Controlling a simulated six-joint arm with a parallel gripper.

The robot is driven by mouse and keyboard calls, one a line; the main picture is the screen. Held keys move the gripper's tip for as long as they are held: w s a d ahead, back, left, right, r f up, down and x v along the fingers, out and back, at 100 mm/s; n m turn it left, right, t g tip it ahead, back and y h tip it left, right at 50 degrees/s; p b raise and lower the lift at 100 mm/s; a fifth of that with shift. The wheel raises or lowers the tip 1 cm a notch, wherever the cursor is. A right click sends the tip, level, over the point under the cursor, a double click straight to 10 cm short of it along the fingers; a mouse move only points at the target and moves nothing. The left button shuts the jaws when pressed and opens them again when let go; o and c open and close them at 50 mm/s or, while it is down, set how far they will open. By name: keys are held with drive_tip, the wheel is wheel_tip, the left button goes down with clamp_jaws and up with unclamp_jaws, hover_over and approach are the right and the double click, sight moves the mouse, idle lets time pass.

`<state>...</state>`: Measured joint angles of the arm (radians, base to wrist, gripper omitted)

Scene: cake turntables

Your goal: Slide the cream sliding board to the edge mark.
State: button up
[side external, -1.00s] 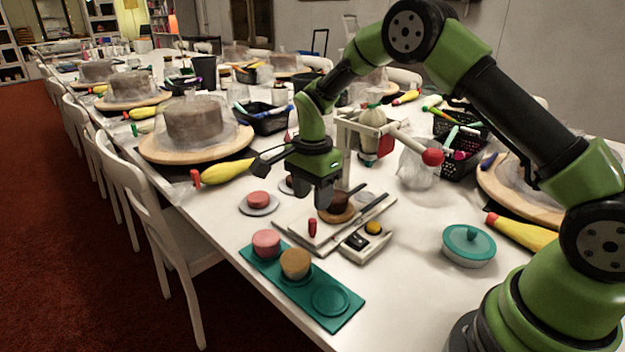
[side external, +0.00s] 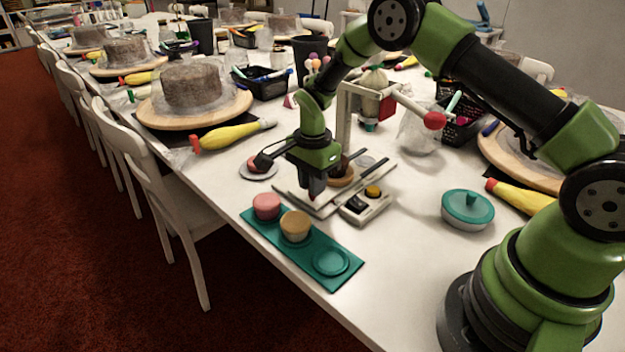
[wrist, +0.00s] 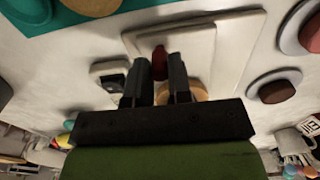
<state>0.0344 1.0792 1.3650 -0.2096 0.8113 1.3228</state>
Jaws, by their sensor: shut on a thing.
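The cream sliding board (side external: 328,204) lies on the white table between dark rails, and its pale surface also shows in the wrist view (wrist: 232,48). A red knob (wrist: 159,62) stands near its front end. My gripper (side external: 312,196) points down over that end, and its dark fingers (wrist: 160,82) are shut on the knob. The fingers hide most of the knob in the side view. A round tan piece (side external: 342,177) with a dark brown top sits on the board behind the gripper. I cannot make out the edge mark.
A control box (side external: 366,205) with a yellow button stands close to the board's right. A teal tray (side external: 293,262) with pink and tan cakes is in front. A white stand (side external: 345,118) with a red-ended arm rises behind. A teal-lidded bowl (side external: 467,208) is at right.

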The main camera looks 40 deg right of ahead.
sight(344, 160)
drive_tip(key=shift+d, duration=4.85)
drive_tip(key=o, duration=0.8)
drive_tip(key=shift+c, duration=0.2)
drive_tip(key=shift+r, duration=0.15)
drive_tip(key=shift+r, duration=3.35)
